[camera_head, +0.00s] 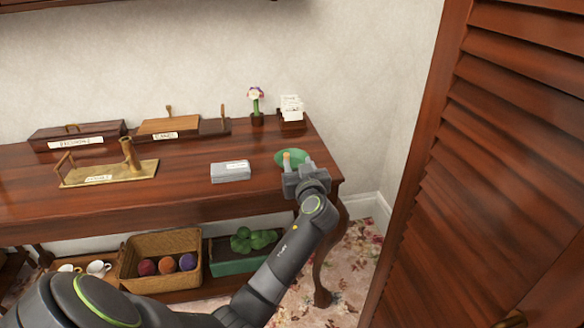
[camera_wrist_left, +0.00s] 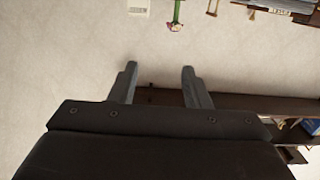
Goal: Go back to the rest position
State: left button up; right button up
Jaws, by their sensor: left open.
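My left gripper (camera_head: 298,165) reaches over the right end of the wooden table (camera_head: 190,190), beside a green dish (camera_head: 287,152). A small orange item (camera_head: 287,157) shows at the dish, partly covered by the gripper. In the left wrist view my left gripper (camera_wrist_left: 159,68) has its two fingers apart, with only pale surface between them. Nothing is held. My right gripper is in neither view.
A grey box (camera_head: 230,172), a brass stand (camera_head: 108,172), wooden boxes (camera_head: 78,135) and a flower pot (camera_head: 257,118) stand on the table. Baskets (camera_head: 162,245) sit on the shelf below. A louvred door (camera_head: 490,170) closes off the right side.

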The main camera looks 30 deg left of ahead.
pick_arm(q)
jog(key=s+d+f+m+g+h+p, duration=0.1)
jog(key=s+f+m+g+h, duration=0.2)
jog(key=f, duration=0.8)
jog(key=s+f+m+h+p, duration=0.2)
jog(key=s+f, duration=0.4)
jog(key=f, duration=0.6)
jog(key=s+d+f+m+g+h+p, duration=0.1)
jog(key=s+f+m+g+h, duration=0.2)
jog(key=f, duration=0.8)
jog(key=s+d+f+g+h+p, duration=0.1)
jog(key=s+f, duration=0.6)
jog(key=s, duration=0.4)
jog(key=s+d+f+g+h+p, duration=0.1)
jog(key=s+d+f, duration=0.1)
jog(key=s+f, duration=0.75)
jog(key=s+d+f+g+h+p, duration=0.1)
jog(key=s+d+g, duration=0.1)
jog(key=s, duration=2.1)
jog(key=shift+s+f+m+g+h+p, duration=0.2)
jog(key=shift+f+m+g+h+p, duration=0.1)
jog(key=shift+f+g+p, duration=0.1)
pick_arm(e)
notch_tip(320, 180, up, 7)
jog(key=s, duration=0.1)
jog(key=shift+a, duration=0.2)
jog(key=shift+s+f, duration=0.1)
